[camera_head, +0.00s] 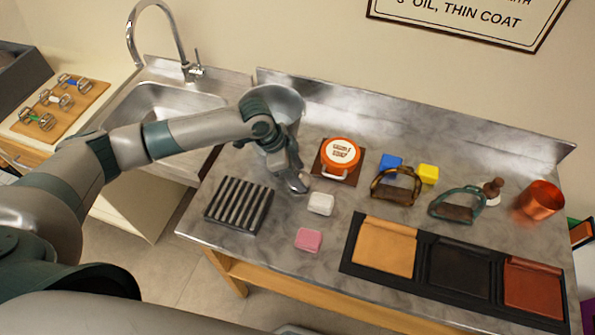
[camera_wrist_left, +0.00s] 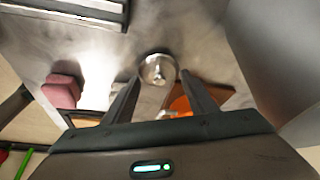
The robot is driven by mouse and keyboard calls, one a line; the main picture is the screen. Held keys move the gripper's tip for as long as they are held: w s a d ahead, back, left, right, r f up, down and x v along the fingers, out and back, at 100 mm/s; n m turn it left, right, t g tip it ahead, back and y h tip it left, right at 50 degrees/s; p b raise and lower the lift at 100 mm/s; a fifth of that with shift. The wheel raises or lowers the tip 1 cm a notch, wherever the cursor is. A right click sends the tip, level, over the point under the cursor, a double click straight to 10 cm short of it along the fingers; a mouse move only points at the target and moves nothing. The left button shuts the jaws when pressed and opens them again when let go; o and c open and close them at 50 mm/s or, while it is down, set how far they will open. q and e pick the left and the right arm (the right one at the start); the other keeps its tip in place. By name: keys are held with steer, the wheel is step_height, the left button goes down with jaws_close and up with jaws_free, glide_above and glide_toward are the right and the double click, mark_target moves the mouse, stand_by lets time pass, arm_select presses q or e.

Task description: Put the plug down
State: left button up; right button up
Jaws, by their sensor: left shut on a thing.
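The plug is a round, shiny metal piece; it shows at the fingertips in the left wrist view (camera_wrist_left: 158,69) and as a small silver shape in the head view (camera_head: 300,184). My left gripper (camera_head: 294,179) is shut on it, with one dark finger on each side in the left wrist view (camera_wrist_left: 160,76). My right gripper is not in view.
A white block (camera_head: 320,203) sits close by the plug, with a pink block (camera_head: 308,240) nearer the front. Stirrups (camera_head: 396,187) and leather panels (camera_head: 385,247) fill the right.

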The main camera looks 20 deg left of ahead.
arm_select(q)
steer(key=shift+f, duration=0.45)
steer(key=shift+f, duration=0.2)
steer(key=o, duration=1.1)
steer(key=shift+c, duration=0.2)
steer(key=shift+r, duration=0.1)
